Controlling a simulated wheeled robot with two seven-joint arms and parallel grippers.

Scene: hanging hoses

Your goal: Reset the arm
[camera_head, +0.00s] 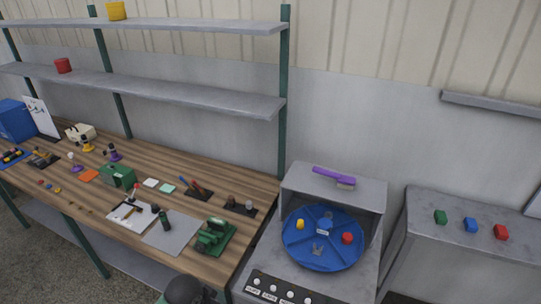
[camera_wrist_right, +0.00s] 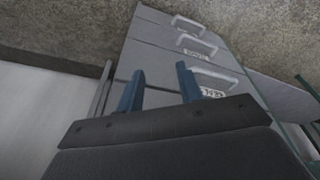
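My right gripper (camera_wrist_right: 159,84) shows in the right wrist view. Its two blue fingers stand well apart, with nothing visible between them. Beyond the fingers is a grey cabinet front with labelled drawers (camera_wrist_right: 190,40). I cannot tell how far the fingers are from it. Neither gripper can be made out in the head view, and my left gripper is in no view. A dark rounded shape (camera_head: 185,290) shows at the bottom edge of the head view; I cannot tell what it is.
A wooden workbench (camera_head: 225,178) with many small items is at left, below two grey shelves (camera_head: 200,95). A blue round tray (camera_head: 290,250) sits on a grey stand at centre.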

